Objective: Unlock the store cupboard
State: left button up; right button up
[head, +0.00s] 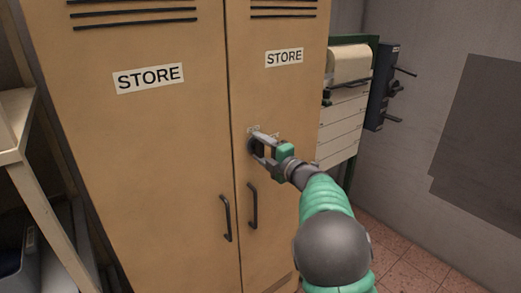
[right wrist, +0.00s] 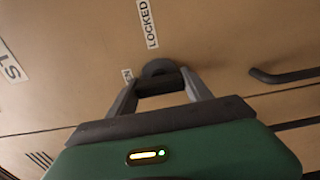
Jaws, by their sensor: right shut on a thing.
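The store cupboard (head: 150,150) is a tan metal cupboard with two doors, each labelled STORE, and both look shut. My right gripper (head: 262,148) is at the right door, shut on a dark lock knob (right wrist: 160,68) above the door handles. In the right wrist view the two fingers (right wrist: 162,92) grip the knob's dark bar. A LOCKED label (right wrist: 147,23) and a small, partly hidden label ending in EN (right wrist: 127,75) are beside the knob. Two dark bar handles, the left one (head: 226,218) and the right one (head: 252,206), are below. My left gripper is out of view.
A pale shelf unit (head: 15,125) stands close on the left. To the right of the cupboard are a green-framed rack with a cream roll (head: 349,63) and a dark wall panel with pegs (head: 382,88). The tiled floor (head: 405,265) at lower right looks clear.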

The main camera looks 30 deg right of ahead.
jog(key=shift+a+f, duration=0.1)
jog(key=shift+f, duration=0.3)
jog(key=o, duration=1)
jog(key=shift+c, duration=0.2)
jog(key=o, duration=0.4)
jog(key=shift+w+r, duration=0.1)
jog(key=shift+r, duration=0.15)
jog(key=shift+s, duration=0.3)
jog(key=s+d+b, duration=0.1)
jog(key=s, duration=1.5)
jog(key=shift+d+b, duration=0.2)
jog(key=shift+b, duration=0.1)
